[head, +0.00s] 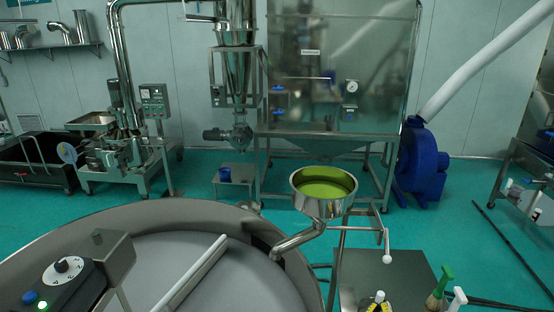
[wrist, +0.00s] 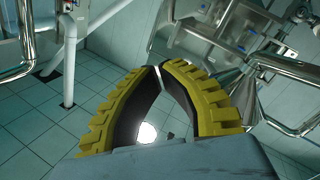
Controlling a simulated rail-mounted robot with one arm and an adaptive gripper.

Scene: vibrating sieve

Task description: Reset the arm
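I see nothing held at the tips. A bright white round patch shows through the gap lower between the fingers; I cannot tell what it is. In that view the large round sieve (head: 180,262) fills the lower left, with a grey top and steel rim.
A control box (head: 65,285) with a knob and buttons stands at the sieve's near left. A steel bowl (head: 324,195) with a green inside sits by its outlet pipe. A small steel table (head: 395,280) holds brushes. In the wrist view, steel pipes (wrist: 215,45) and tiled floor lie beyond the fingers.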

